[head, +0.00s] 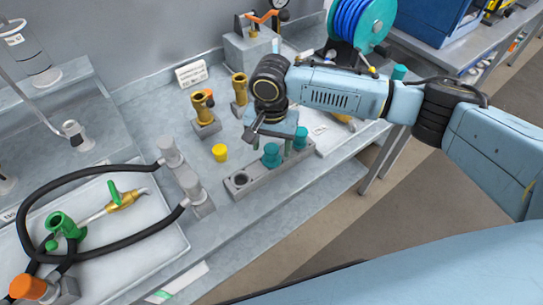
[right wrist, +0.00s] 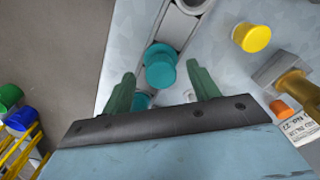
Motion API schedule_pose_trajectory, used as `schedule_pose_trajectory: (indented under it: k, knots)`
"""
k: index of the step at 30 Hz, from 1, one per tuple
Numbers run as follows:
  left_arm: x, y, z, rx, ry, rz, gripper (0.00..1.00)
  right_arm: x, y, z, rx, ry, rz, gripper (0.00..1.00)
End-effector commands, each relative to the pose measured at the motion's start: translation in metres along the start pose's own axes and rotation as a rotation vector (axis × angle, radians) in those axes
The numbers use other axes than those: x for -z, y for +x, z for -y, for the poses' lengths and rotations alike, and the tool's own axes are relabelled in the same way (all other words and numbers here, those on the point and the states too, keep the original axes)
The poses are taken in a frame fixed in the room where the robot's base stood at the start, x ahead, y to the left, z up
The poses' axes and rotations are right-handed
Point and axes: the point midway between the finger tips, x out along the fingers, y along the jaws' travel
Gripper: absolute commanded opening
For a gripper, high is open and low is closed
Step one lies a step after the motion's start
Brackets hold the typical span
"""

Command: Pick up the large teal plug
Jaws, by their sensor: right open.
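The larger-looking teal plug (head: 271,155) stands upright in a grey block (head: 238,190) on the bench. It also shows in the right wrist view (right wrist: 160,67), near the line between my fingertips. My right gripper (head: 279,145) is open above the block, beside and partly over this plug; I cannot tell whether it touches it. A second teal plug (head: 300,138) sits further along the block. In the right wrist view this second plug (right wrist: 141,100) is partly hidden by the left finger and gripper body. My left gripper is not in view.
A yellow plug (head: 220,152) stands left of the block. Brass fittings (head: 203,110) stand behind it. A tray (head: 120,255) with a black hose and green-handled tool lies at left. An open hole in the block (head: 241,179) is empty. The bench's front edge is close.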

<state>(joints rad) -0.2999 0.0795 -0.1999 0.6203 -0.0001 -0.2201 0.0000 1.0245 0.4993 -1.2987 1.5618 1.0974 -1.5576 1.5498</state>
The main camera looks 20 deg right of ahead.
Motion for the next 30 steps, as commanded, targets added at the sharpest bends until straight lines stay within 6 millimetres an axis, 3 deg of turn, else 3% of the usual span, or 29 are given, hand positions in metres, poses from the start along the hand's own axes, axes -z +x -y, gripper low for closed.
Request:
schedule_pose_trajectory:
  k: [6,14,25,30]
  knots:
    - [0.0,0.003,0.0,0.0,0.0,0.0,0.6,0.001,0.025,0.0,0.0,-0.002,0.0,0.6]
    - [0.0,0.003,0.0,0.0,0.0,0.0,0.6,0.001,0.027,0.0,0.001,-0.002,0.0,0.59]
    - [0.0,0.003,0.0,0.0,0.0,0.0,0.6,0.001,0.027,0.0,0.0,-0.002,0.0,0.11]
    - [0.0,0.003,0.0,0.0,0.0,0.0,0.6,0.001,0.026,0.0,0.001,-0.002,-0.001,0.1]
